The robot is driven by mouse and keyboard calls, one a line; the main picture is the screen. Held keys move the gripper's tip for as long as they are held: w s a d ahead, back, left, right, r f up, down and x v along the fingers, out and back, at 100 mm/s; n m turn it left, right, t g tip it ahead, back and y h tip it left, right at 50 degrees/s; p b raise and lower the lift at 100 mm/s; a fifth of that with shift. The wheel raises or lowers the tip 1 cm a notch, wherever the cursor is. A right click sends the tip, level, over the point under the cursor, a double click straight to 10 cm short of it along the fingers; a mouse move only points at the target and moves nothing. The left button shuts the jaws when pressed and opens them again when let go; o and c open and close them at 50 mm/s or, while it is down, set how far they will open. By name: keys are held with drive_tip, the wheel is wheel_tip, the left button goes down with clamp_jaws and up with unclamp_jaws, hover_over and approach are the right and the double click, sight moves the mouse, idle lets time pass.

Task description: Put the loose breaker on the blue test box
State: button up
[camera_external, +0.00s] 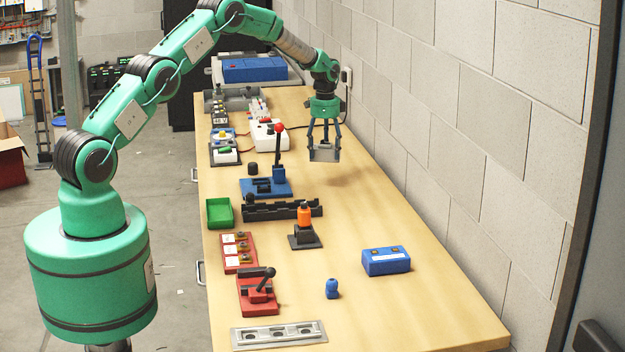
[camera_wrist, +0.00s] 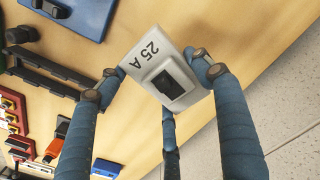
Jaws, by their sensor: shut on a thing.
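The loose breaker is a pale grey block marked "25 A" with a black switch, seen close up in the wrist view (camera_wrist: 168,72). My gripper (camera_wrist: 152,84) is shut on it, with blue-grey fingers at its sides. In the external view my gripper (camera_external: 323,140) holds the breaker (camera_external: 324,155) above the right side of the bench, near the wall. The blue test box (camera_external: 386,261) sits on the bench at the front right, with two small terminals on top and a pale label on its front. The breaker is well behind it and apart from it.
A blue plate with a red-knobbed lever (camera_external: 278,130) stands left of my gripper. A black rack (camera_external: 282,210), an orange-topped stand (camera_external: 305,215) and a small blue knob (camera_external: 332,288) are nearer the front. The wooden bench (camera_external: 365,215) is clear between breaker and test box; a block wall (camera_external: 470,140) borders it.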

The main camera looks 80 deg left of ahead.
drive_tip(key=w+d+r+m+b, duration=0.15)
drive_tip(key=d+m, duration=0.55)
drive_tip(key=d, duration=2.6)
drive_tip(key=s+d+f+m, duration=0.1)
drive_tip(key=s+d+m, duration=0.2)
drive_tip(key=s+d, duration=0.4)
drive_tip(key=s+d+f+m+b, duration=0.1)
drive_tip(key=s+d+m, duration=0.3)
drive_tip(key=d, duration=1.3)
drive_tip(key=s, duration=0.3)
drive_tip(key=shift+d+m, duration=0.3)
drive_tip(key=shift+d, duration=0.05)
drive_tip(key=shift+w, duration=0.2)
drive_tip(key=b, duration=0.2)
hover_over(382, 253)
drive_tip(key=shift+d+f, duration=0.1)
drive_tip(key=shift+f, duration=0.65)
drive_tip(key=shift+f, duration=1.7)
